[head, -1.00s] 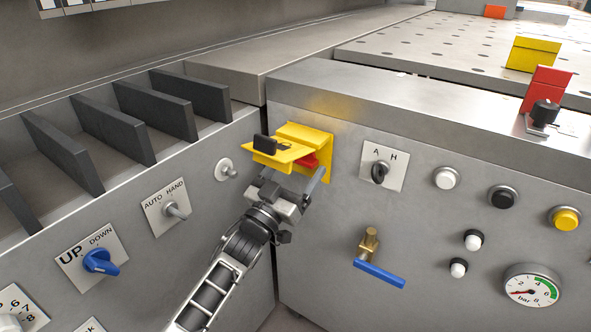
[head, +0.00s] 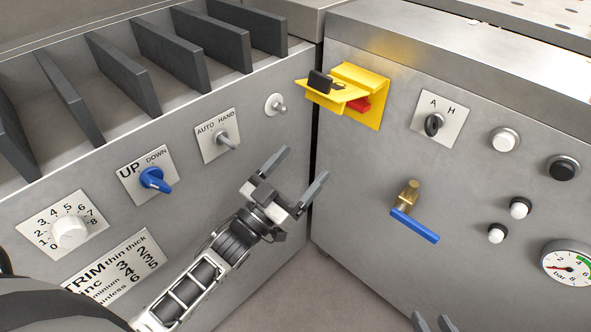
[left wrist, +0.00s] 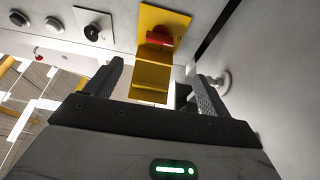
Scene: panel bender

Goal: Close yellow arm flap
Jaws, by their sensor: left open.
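The yellow arm flap (head: 336,92) sticks out from its yellow bracket (head: 366,76) on the right-hand panel, standing open. A black piece sits on top of it and a red part (head: 358,103) shows beneath. My left gripper (head: 301,168) is open and empty, below and in front of the flap, apart from it. In the left wrist view the flap (left wrist: 150,77) appears between the fingers of my left gripper (left wrist: 156,82), beyond their tips, with the red part behind it. Two fingertips of my right gripper (head: 433,321) show apart at the bottom edge of the head view.
A blue-handled valve (head: 414,226) and the A/H switch (head: 434,123) are on the right panel. The AUTO/HAND switch (head: 226,139), a small round knob (head: 275,104) and the blue UP/DOWN knob (head: 155,180) are on the left panel. The space around my left gripper is clear.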

